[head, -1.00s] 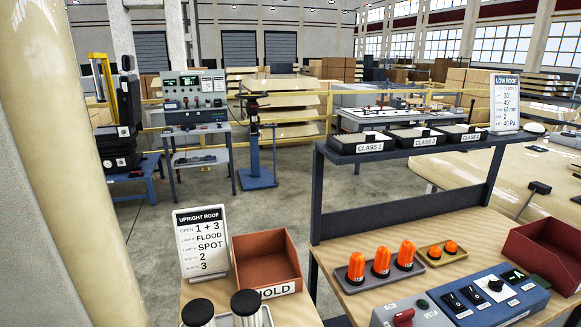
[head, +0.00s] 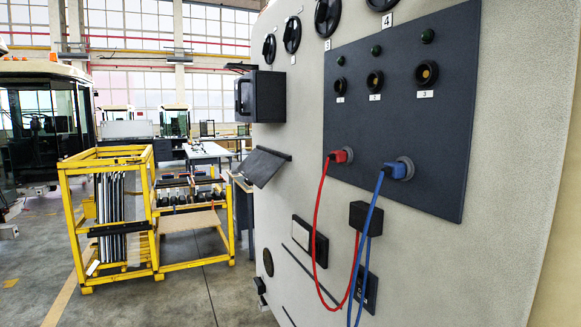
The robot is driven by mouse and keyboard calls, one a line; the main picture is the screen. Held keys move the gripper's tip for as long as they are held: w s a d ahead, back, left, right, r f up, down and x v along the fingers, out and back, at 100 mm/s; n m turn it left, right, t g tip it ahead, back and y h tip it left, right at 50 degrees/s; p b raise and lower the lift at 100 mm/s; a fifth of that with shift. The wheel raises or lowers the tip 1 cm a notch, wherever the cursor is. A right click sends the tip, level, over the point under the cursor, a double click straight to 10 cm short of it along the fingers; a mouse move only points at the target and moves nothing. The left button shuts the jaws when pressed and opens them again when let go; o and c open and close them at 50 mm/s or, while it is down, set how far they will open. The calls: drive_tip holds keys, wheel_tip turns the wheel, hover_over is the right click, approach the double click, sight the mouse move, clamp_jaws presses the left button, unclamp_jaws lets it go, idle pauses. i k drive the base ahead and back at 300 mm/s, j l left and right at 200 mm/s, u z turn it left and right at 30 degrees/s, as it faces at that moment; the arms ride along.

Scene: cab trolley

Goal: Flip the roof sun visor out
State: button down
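The upright beige roof (head: 515,160) fills the right side of the head view. A dark flat flap (head: 265,166) sticks out at a slant from its left part; it looks like the sun visor, though I cannot be certain. A dark box-like unit (head: 262,97) is mounted just above it. A dark panel (head: 400,110) on the roof carries numbered sockets, with a red plug (head: 341,156) and a blue plug (head: 396,170) in place. My gripper is not in view.
Red and blue cables hang down across the roof face. A yellow rack (head: 110,220) with upright sheets stands to the left, beside a lower yellow frame with shelves. A cab (head: 40,130) is at the far left. Clear floor (head: 195,295) lies in front of the roof.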

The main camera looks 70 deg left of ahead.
sight(259, 166)
drive_tip(key=u, duration=2.2)
drive_tip(key=i+u, duration=0.2)
drive_tip(key=i, duration=1)
drive_tip(key=i+u, duration=0.2)
drive_tip(key=i, duration=1.05)
